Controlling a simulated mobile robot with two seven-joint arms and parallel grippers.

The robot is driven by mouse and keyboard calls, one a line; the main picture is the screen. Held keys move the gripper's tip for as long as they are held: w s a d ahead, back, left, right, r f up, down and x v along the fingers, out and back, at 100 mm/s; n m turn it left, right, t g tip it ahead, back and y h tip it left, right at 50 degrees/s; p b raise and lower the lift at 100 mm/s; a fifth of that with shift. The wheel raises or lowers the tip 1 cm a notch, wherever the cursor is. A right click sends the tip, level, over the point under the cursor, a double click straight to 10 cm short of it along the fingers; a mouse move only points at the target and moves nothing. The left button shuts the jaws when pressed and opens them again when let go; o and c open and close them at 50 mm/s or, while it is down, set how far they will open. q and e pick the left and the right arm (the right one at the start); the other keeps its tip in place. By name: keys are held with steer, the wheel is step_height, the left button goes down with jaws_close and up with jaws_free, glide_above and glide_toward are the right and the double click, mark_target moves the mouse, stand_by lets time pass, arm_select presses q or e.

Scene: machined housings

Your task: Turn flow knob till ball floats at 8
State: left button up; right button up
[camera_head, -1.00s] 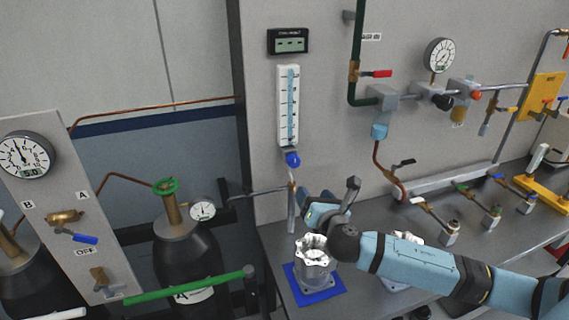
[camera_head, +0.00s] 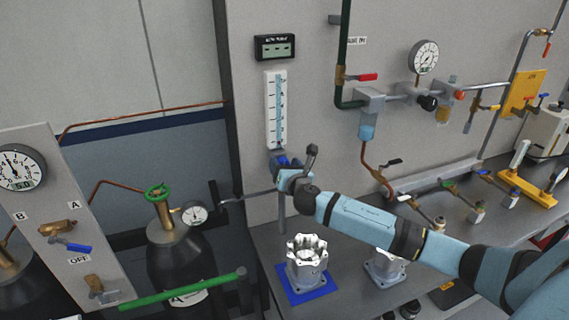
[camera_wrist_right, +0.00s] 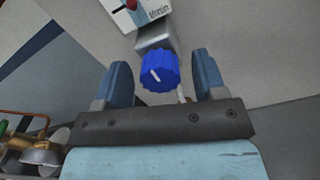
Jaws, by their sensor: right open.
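My right gripper (camera_wrist_right: 162,75) is open, one finger on each side of the knob with a gap to both. In the head view the right gripper (camera_head: 282,163) is at the foot of the flowmeter (camera_head: 276,110) and mostly covers the knob. The flowmeter is a white upright scale with a clear blue tube. A red ball (camera_wrist_right: 131,4) shows near the tube's bottom in the wrist view. My left gripper is not in view.
A white machined housing (camera_head: 306,262) stands on a blue mat (camera_head: 287,286) below my right arm. A second housing (camera_head: 385,268) stands to its right. A dark digital display (camera_head: 274,47) is above the flowmeter. A gas cylinder (camera_head: 178,255) stands at left.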

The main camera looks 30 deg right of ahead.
steer(key=shift+w, duration=0.15)
steer(key=shift+c, duration=0.5)
steer(key=c, duration=0.8)
steer(key=shift+c, duration=0.2)
